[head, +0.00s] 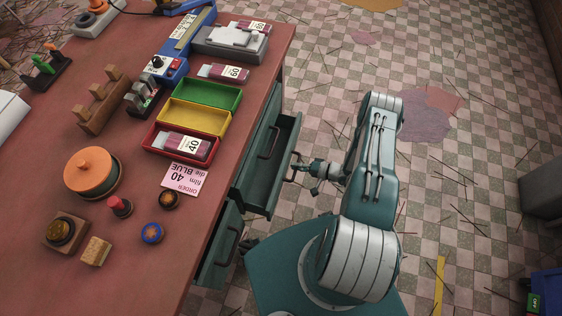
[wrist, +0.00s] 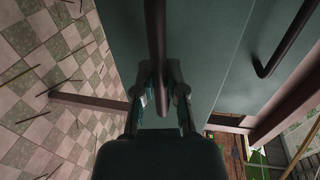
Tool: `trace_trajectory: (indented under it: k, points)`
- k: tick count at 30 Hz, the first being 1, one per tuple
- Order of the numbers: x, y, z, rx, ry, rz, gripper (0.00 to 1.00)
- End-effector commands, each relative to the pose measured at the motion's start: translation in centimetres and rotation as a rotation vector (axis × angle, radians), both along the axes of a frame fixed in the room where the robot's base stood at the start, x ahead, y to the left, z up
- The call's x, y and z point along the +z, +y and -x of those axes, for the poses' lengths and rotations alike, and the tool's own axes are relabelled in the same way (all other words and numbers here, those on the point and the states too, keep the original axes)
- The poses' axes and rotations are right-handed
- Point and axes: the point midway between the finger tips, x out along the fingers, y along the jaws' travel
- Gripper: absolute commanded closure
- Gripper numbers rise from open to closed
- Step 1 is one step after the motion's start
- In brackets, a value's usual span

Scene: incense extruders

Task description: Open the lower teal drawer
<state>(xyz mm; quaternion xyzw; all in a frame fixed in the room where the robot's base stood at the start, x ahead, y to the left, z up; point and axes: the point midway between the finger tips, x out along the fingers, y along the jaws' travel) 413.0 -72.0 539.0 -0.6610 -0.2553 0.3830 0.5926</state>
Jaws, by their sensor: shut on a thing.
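A teal drawer stands pulled out from the desk's right side in the head view, with its front panel (head: 284,172) facing the floor and its inside partly visible. Its dark bar handle (head: 297,158) is at my gripper (head: 300,170). In the wrist view, the fingers of my gripper (wrist: 160,100) are closed on either side of the dark handle (wrist: 156,45), in front of the teal drawer front (wrist: 200,70). Above the open drawer, a teal front with its own handle (head: 269,135) sits flush in the desk.
Another teal drawer (head: 215,258) with a handle shows nearer me, beside my base. The red-brown desktop (head: 130,215) holds trays, packets, stamps and an orange-topped round box (head: 92,172). The tiled floor (head: 470,150) to the right is open, strewn with thin sticks.

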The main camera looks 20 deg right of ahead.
Motion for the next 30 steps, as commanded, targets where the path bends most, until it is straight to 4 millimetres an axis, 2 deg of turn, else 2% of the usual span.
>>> trace_trajectory:
  k: [1, 6, 15, 22, 30]
  points:
    - [-0.3, -1.5, 1.0, -0.011, 0.007, 0.005, 1.00]
    - [-0.3, -5.5, 4.0, -0.009, 0.007, 0.005, 1.00]
    - [-0.3, -10.9, 8.1, -0.005, 0.007, 0.005, 1.00]
    - [-0.3, -12.8, 9.5, -0.002, 0.008, 0.004, 1.00]
    - [-0.3, -13.2, 9.8, 0.001, 0.008, 0.004, 1.00]
